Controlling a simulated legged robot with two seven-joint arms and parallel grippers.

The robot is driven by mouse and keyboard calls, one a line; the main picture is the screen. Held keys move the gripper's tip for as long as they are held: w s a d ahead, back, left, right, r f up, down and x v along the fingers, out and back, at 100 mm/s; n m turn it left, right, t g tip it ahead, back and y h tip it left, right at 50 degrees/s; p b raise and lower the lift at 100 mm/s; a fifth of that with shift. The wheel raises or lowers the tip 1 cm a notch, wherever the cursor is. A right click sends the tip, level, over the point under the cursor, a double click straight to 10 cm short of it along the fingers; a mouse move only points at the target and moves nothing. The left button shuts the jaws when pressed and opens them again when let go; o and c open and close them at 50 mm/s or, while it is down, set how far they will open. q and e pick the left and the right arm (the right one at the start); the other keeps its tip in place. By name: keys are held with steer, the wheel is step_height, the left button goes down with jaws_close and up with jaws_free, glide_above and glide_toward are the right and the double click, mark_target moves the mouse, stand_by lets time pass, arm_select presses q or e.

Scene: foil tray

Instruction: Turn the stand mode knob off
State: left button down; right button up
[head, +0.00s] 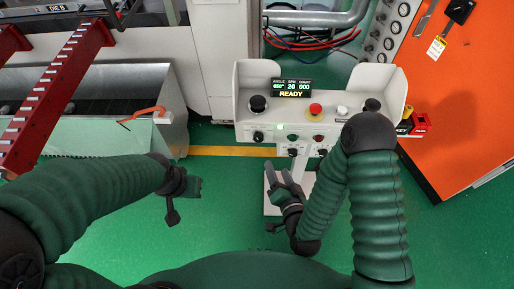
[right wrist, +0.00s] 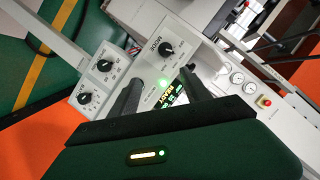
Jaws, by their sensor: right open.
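The white control stand (head: 243,103) is at the centre of the head view, with a lit display (head: 291,88) reading READY and several black knobs on its front. In the right wrist view, a black rotary knob (right wrist: 165,49) with a white pointer sits beside lettering that seems to read MODE. My right gripper (head: 278,171) is open and empty, below the panel front. In the right wrist view its fingers (right wrist: 160,77) stand apart, with the knob beyond the gap; no contact shows. The pointer's exact setting is too small to read. My left gripper (head: 184,190) is left of the stand, away from it.
Two more knobs (right wrist: 104,65) (right wrist: 84,97) are near the mode knob. An orange panel (head: 462,110) stands at the right. Green floor is clear between the left gripper and the stand.

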steer(key=w+f+b, duration=0.2)
steer(key=w+b, duration=0.1)
steer(key=b, duration=0.7)
glide_toward(259, 140)
steer(key=x, duration=0.5)
steer(key=d+x, duration=0.1)
steer(key=x, duration=0.2)
steer(key=shift+w, duration=0.2)
steer(key=shift+w+a+f, duration=0.1)
steer(key=shift+a, duration=1)
steer(key=shift+d, duration=0.1)
steer(key=shift+c, duration=1.2)
steer(key=shift+d, duration=0.55)
steer(key=c, duration=0.5)
steer(key=shift+d, duration=0.15)
steer(key=shift+c, duration=2.3)
arm_select(q)
step_height(259, 140, down, 12)
steer(key=a, duration=0.1)
arm_select(e)
steer(key=shift+a, duration=0.3)
jaws_close()
